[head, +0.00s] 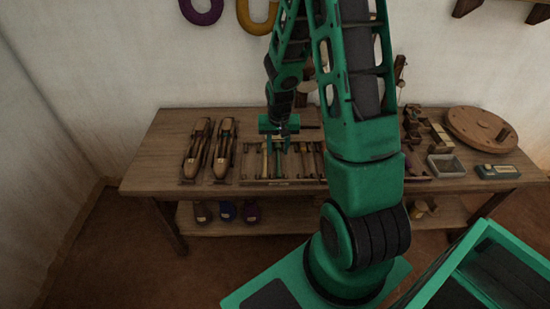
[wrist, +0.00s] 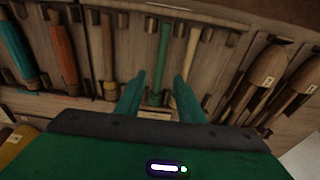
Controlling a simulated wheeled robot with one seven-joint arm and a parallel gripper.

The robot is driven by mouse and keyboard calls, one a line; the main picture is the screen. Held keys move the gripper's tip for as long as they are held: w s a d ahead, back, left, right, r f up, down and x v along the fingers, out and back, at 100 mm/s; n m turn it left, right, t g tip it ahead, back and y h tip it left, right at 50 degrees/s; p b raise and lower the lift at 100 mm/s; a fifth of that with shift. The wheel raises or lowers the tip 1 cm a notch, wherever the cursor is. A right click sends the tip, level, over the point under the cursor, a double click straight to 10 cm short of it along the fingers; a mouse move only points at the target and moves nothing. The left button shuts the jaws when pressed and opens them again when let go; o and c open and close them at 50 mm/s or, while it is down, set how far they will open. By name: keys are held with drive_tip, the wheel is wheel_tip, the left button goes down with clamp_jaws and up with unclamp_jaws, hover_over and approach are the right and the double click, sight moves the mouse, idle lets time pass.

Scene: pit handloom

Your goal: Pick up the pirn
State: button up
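Several pirns lie side by side in a wooden rack (head: 247,181) on the bench. In the wrist view a slim green pirn (wrist: 163,50) lies between the lines of my two fingers. A cream pirn (wrist: 185,75) is just right of it; a brown one (wrist: 107,50), an orange one (wrist: 63,50) and a teal one (wrist: 16,48) lie to the left. My gripper (wrist: 159,78) is open, with nothing held between its fingers. In the head view my gripper (head: 277,148) is over the rack's left part. Its exact height above the pirns is unclear, and my arm hides part of the rack.
Two wooden shuttles (head: 196,150) (head: 224,149) lie left of the rack. Right of my arm are a grey tray (head: 446,166), a blue-and-yellow box (head: 497,172) and a round wooden disc (head: 480,128). Bare bench (head: 153,165) shows at the left end.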

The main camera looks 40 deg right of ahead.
sight(277, 159)
drive_tip(key=shift+w+d+f, duration=0.15)
drive_tip(key=shift+w+f, duration=0.05)
drive_tip(key=shift+f, duration=1.15)
drive_tip(key=shift+w+d+f, duration=0.1)
drive_tip(key=shift+w+f, duration=0.1)
drive_tip(key=shift+f, duration=1.1)
clamp_jaws()
